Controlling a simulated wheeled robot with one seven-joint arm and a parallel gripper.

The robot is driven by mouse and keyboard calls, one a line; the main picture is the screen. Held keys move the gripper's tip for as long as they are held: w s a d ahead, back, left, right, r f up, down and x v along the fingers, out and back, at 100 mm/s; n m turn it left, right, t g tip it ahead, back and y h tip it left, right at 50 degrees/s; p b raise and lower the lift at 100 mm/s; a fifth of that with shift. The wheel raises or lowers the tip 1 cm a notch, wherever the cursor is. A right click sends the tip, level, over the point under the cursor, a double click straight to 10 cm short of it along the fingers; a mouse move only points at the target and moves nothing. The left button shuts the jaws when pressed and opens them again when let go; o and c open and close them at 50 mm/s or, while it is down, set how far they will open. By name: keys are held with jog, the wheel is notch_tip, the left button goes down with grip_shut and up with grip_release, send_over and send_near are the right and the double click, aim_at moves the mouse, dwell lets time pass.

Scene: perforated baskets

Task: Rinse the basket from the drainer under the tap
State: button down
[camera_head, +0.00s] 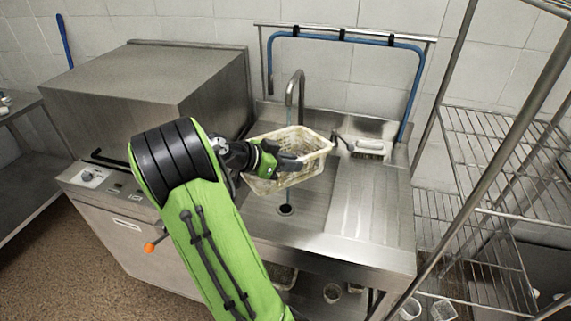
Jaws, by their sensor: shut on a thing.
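A cream perforated basket (315,147) is held over the sink basin, tilted a little. My gripper (291,164) is shut on the basket at its near side; the fingertips are partly hidden against it. The metal tap (297,88) stands behind the basket with its spout above the basket's back part. A thin bluish stream (290,112) seems to fall from the spout into the basket. The sink (265,215) has a round dark drain (286,210) below the basket.
A brush (369,149) lies at the back of the drainer, beside a small tap lever (337,138). A blue hose (420,75) hangs on a rail behind. A steel machine (150,85) stands left, a wire rack (490,160) right.

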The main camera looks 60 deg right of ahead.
aim_at(313, 142)
jog(key=d+p, duration=0.1)
jog(key=d, duration=0.3)
jog(key=w+d+f+p, duration=0.1)
jog(key=d, duration=0.3)
jog(key=w+d+f+p, duration=0.1)
jog(key=d+p, duration=0.1)
jog(key=d, duration=0.2)
jog(key=shift+d, duration=0.35)
dwell(6.5)
